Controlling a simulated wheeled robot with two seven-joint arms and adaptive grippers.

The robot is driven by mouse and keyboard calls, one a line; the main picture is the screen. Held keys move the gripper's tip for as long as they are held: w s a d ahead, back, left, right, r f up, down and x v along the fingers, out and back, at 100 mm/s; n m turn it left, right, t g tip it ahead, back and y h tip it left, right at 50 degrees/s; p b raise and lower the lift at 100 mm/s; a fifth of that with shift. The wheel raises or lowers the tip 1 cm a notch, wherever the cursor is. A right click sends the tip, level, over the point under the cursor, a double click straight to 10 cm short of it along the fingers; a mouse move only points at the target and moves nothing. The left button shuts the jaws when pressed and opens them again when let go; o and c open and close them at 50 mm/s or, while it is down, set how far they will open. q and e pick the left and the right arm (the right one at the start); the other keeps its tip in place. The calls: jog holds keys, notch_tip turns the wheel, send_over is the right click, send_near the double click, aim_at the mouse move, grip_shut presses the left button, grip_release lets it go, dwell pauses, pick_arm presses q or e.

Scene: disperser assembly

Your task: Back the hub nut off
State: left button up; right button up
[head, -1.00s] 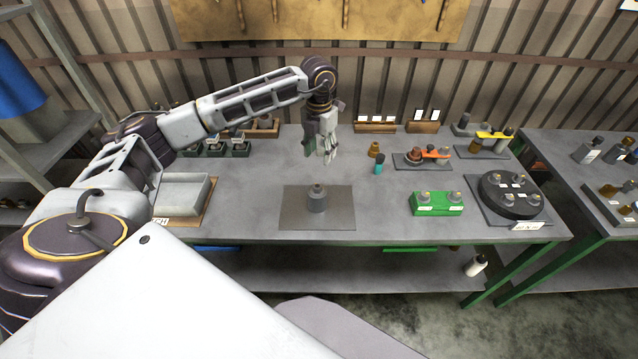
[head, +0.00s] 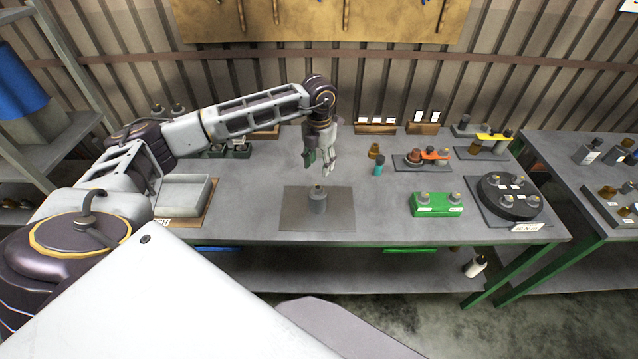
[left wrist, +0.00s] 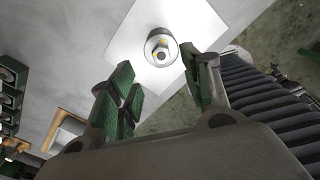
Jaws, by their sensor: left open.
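A grey cylindrical hub (head: 317,203) stands upright on a flat grey plate (head: 290,218) at the front middle of the bench. A small brass-coloured nut sits on top of it; the nut (left wrist: 159,47) shows in the left wrist view from above. My left gripper (head: 318,168) hangs fingers down above and slightly behind the hub, apart from it. It is open and empty; in the left wrist view its green-padded fingers (left wrist: 160,92) are spread, with the hub beyond them. My right gripper is not in view.
A grey tray (head: 208,194) lies to the left. A green block (head: 437,210) with fittings and a round black holder (head: 510,213) stand to the right. A teal-and-dark bottle (head: 379,168) and a brass part (head: 375,150) stand behind right. Bench around the plate is clear.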

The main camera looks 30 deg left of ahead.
aim_at(319, 186)
pick_arm(q)
notch_tip(319, 186, down, 8)
jog(key=shift+f+p, duration=0.25)
jog(key=shift+p, duration=0.65)
jog(key=shift+f, duration=0.7)
jog(key=c, duration=1)
